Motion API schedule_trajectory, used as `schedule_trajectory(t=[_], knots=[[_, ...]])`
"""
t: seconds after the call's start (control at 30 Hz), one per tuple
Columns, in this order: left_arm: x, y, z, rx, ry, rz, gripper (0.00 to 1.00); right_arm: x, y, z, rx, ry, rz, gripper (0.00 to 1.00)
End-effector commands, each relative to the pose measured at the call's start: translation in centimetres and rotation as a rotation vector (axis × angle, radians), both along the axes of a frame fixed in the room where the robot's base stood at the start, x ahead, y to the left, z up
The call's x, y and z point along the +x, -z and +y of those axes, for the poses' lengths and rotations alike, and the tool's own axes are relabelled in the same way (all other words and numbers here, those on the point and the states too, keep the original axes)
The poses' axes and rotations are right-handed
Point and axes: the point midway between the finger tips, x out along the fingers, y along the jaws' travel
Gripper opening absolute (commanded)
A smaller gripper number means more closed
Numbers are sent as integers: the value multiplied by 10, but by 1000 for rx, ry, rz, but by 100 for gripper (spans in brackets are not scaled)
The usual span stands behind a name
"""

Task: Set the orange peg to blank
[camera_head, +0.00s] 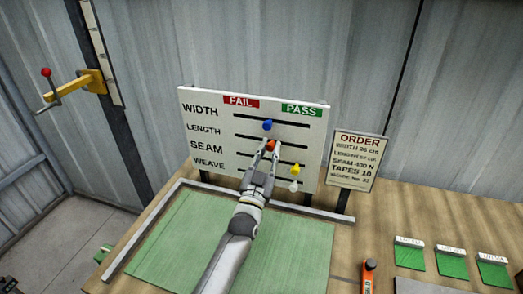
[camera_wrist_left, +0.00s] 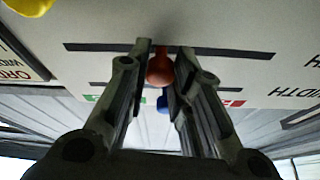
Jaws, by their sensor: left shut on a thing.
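The white board (camera_head: 219,133) has rows WIDTH, LENGTH, SEAM and WEAVE, with dark slots, a red FAIL label (camera_head: 241,102) at left and a green PASS label (camera_head: 302,110) at right. The orange peg (camera_head: 271,146) is about mid-slot in the LENGTH row, between the FAIL and PASS columns. My left gripper (camera_head: 267,148) is shut on it from below. In the left wrist view, the orange peg (camera_wrist_left: 160,68) sits between both fingertips (camera_wrist_left: 160,60). My right gripper is not in view.
A blue peg (camera_head: 267,125) is just above the orange one. A yellow peg (camera_head: 295,169) and a white peg (camera_head: 293,186) are lower right. An ORDER sign (camera_head: 355,160) stands to the right. Green mat (camera_head: 170,240) and an orange-handled tool (camera_head: 368,277) lie on the table.

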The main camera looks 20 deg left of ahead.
Motion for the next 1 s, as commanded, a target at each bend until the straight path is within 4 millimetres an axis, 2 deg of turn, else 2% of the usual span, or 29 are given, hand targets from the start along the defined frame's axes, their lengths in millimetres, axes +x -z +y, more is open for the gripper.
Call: schedule_trajectory(t=[0.13, 0.27, 0.3, 0.43, 0.8, 1.0], knots=[[0, -1, 0, 1, -1, -1, 0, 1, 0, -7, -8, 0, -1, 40], [0, -1, 0, 0, -1, -1, 0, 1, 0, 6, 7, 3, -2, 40], [0, -1, 0, 0, -1, -1, 26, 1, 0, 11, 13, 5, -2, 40], [0, -1, 0, 1, -1, -1, 43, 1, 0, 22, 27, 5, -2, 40], [-2, 0, 0, 1, -1, -1, 44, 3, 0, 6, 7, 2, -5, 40], [-22, 9, 1, 2, -1, 0, 44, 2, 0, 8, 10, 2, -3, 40]])
